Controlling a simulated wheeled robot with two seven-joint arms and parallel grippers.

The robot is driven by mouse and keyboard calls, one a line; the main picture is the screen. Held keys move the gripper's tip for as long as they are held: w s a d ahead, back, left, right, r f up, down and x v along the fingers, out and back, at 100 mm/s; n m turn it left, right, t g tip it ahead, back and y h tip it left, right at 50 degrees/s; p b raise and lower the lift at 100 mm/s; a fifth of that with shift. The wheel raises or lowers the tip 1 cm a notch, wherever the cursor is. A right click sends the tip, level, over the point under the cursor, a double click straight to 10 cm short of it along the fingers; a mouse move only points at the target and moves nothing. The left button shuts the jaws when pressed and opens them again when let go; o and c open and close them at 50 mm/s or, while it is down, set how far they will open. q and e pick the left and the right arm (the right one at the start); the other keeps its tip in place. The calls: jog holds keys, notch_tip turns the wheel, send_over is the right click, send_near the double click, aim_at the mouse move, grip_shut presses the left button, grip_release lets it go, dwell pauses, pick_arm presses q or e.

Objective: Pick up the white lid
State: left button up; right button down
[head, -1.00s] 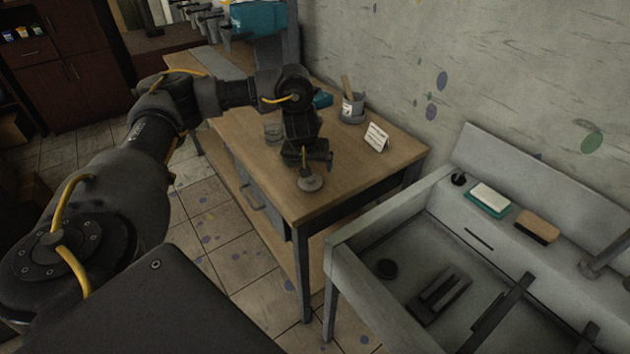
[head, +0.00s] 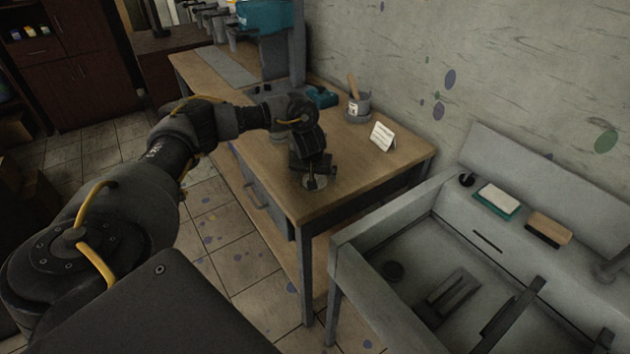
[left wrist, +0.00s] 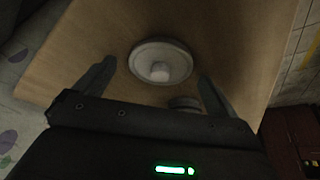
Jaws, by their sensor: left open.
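The white lid (left wrist: 160,62) is a round disc with a small knob in its middle. It lies flat on the wooden table (left wrist: 90,50), near the table's front corner. In the head view the lid (head: 315,183) shows just under my left gripper (head: 313,178), which partly covers it. In the left wrist view my left gripper (left wrist: 152,85) is open, with one finger to each side of the lid and nothing held. I cannot tell whether the fingers touch the lid. My right gripper is not in view.
A sign card (head: 382,136) and a grey pot with a brush (head: 358,106) stand farther back on the table. A grey sink (head: 350,250) stands to the right. A sponge (head: 498,198) and a brush (head: 548,229) lie on its ledge.

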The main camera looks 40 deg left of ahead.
pick_arm(q)
jog(key=c, duration=1)
jog(key=shift+r, duration=0.1)
